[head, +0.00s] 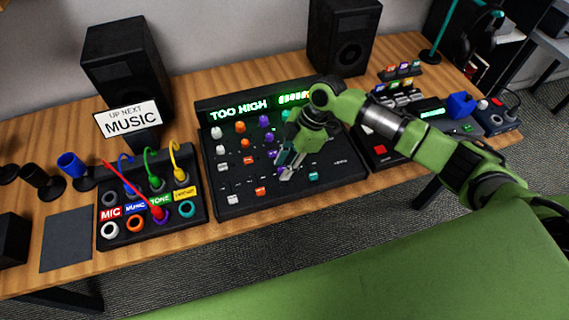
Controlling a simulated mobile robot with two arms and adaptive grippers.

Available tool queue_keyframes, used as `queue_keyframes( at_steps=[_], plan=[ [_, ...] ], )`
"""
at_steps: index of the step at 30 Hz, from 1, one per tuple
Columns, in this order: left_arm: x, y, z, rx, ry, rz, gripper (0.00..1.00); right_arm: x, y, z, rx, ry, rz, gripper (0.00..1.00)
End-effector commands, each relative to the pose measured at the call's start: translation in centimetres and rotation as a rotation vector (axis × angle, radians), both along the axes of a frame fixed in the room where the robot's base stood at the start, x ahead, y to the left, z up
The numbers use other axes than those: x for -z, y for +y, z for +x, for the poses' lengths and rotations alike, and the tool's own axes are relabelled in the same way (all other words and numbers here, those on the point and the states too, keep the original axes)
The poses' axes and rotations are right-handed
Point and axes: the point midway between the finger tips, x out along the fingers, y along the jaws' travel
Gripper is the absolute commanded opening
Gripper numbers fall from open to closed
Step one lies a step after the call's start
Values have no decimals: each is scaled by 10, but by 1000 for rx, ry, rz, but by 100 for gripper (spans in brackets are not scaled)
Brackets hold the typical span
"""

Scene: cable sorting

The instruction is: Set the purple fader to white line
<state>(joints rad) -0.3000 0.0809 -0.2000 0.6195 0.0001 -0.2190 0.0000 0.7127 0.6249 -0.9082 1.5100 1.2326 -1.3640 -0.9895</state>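The mixer (335,189) is a black console in the middle of the table, with rows of coloured knobs and a row of faders along its front. Its display (239,107) reads "TOO HIGH" in green. The white fader (232,199), orange fader (260,191) and teal fader (313,176) show at the front. My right gripper (287,170) points down over the fader area between orange and teal. It covers the purple fader's place, so I cannot make out that fader, its white line, or any contact. Whether the fingers are open is unclear. My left gripper is out of view.
A patch box (153,232) with coloured cables and a "MUSIC" sign (129,118) stand left of the mixer. Black speakers (127,69) stand behind. Another console (380,149) with a red button lies close on the right, under my arm. A dark mat (66,238) lies far left.

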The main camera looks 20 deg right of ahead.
Motion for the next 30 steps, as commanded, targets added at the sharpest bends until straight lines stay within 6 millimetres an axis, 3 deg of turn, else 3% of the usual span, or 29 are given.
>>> queue_keyframes(
  at_steps=[5, 18, 24, 30],
  plan=[
    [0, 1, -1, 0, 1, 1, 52, -14, -5, 1, 0, -2, 0, 28],
    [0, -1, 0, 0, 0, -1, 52, -94, -39, 2, 1, -3, -1, 28],
    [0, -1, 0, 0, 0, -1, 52, -109, -46, 2, 1, 0, -1, 28],
    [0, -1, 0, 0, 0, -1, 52, -111, -46, 2, 1, 0, 0, 28]
  ],
)
